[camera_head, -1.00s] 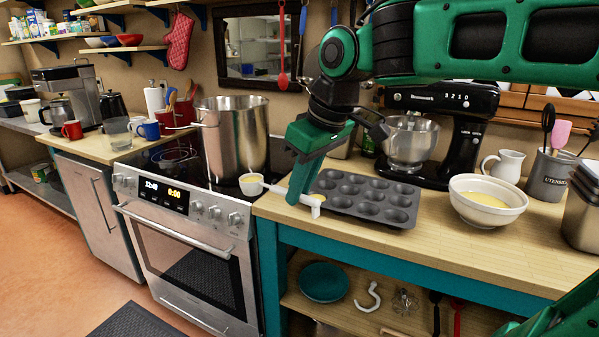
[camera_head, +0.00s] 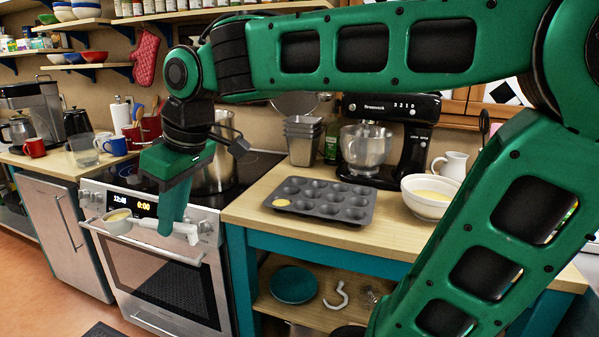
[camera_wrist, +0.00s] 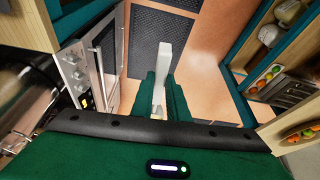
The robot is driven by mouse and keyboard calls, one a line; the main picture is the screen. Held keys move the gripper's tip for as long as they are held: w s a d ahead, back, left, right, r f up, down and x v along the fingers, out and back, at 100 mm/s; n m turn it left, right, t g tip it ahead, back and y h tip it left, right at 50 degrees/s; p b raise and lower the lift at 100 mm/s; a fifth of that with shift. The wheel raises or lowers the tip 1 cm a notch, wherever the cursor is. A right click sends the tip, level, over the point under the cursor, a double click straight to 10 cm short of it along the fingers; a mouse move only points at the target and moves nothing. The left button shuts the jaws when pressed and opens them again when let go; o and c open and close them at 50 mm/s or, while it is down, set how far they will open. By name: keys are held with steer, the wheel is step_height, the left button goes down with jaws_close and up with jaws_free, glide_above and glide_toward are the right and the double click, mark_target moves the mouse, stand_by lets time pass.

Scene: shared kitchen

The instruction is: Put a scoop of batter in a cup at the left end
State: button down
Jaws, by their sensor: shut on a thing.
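My gripper (camera_head: 175,222) is shut on the white handle of a scoop (camera_head: 118,220), in front of the stove and left of the counter. The scoop's bowl points left and shows pale yellow batter inside. In the wrist view the white handle (camera_wrist: 162,72) stands between the two green fingers; the scoop's bowl does not show there. The dark grey muffin tin (camera_head: 345,218) lies on the wooden counter, right of my gripper and apart from it. Its front cup at the left end holds yellow batter (camera_head: 282,202); the other cups look empty. A white bowl of batter (camera_head: 428,204) stands right of the tin.
The stove (camera_head: 165,275) with a large steel pot (camera_head: 215,172) is behind my gripper. A black stand mixer (camera_head: 390,140), stacked metal tins (camera_head: 303,145) and a white jug (camera_head: 452,163) stand behind the tin. The counter's front strip (camera_head: 300,230) is clear.

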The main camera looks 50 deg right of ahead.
steer(key=w+d+f+m+h, duration=0.1)
steer(key=w+d+m, duration=0.25)
steer(key=d, duration=0.65)
steer(key=w+d+f+m+h, duration=0.1)
steer(key=w+d+f+m, duration=0.1)
steer(key=w+d, duration=0.5)
steer(key=s+d+m, duration=0.1)
steer(key=d, duration=0.7)
steer(key=s+d+f+m+h, duration=0.1)
steer(key=s+d+m, duration=0.1)
steer(key=d, duration=0.6)
steer(key=s+d+f+m+h, duration=0.1)
steer(key=d+m, duration=0.1)
steer(key=d, duration=0.6)
steer(key=shift+s+d+f, duration=0.2)
steer(key=shift+d+f, duration=0.05)
steer(key=shift+d, duration=0.05)
steer(key=shift+m, duration=0.25)
